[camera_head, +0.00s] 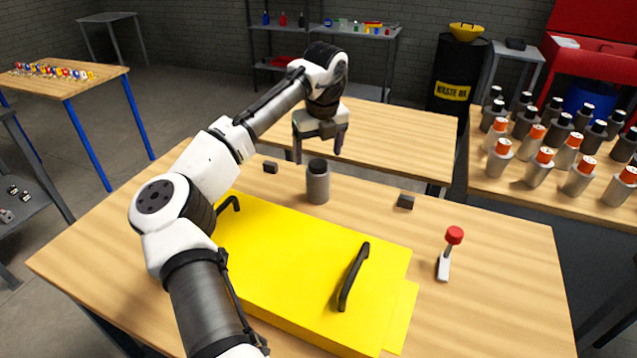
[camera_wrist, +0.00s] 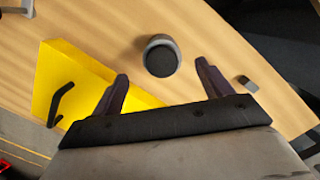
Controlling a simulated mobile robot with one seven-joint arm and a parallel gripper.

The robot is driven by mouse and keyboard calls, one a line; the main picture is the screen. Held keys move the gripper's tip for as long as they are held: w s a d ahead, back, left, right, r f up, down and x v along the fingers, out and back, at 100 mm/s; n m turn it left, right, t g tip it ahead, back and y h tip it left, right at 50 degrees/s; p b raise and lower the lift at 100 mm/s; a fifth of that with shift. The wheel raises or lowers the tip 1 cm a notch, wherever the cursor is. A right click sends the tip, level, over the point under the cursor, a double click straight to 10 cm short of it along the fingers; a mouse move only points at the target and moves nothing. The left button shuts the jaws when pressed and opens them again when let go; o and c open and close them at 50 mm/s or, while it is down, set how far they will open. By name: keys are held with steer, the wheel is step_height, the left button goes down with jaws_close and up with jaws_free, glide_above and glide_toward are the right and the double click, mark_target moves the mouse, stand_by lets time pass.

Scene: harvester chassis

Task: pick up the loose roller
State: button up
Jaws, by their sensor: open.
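The loose roller (camera_head: 318,183) is a grey cylinder with a dark top. It stands upright on the wooden table (camera_head: 490,310), just behind the yellow cover. In the wrist view the roller (camera_wrist: 161,56) shows from above, beyond the fingertips and roughly midway between them. My gripper (camera_head: 318,158) is open and empty, above and around the line of the roller's top in the head view. Its two dark fingers also show in the wrist view (camera_wrist: 160,76). I cannot tell whether any finger touches the roller.
A yellow cover (camera_head: 290,260) with two black handles lies in front of the roller. Small dark blocks (camera_head: 270,167) (camera_head: 405,201) flank it. A red-knobbed lever (camera_head: 449,252) stands at right. Another table (camera_head: 410,130) is behind, and many grey canisters (camera_head: 537,167) fill the right table.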

mark_target(319, 164)
steer(key=shift+w+f+p, duration=0.2)
steer(key=shift+f+p, duration=0.25)
steer(key=shift+f, duration=1.35)
steer(key=shift+w+f+p, duration=0.2)
steer(key=shift+f+p, duration=0.2)
steer(key=shift+f, duration=1.35)
steer(key=shift+c, duration=0.2)
steer(key=c, duration=1.4)
steer(key=shift+r, duration=0.15)
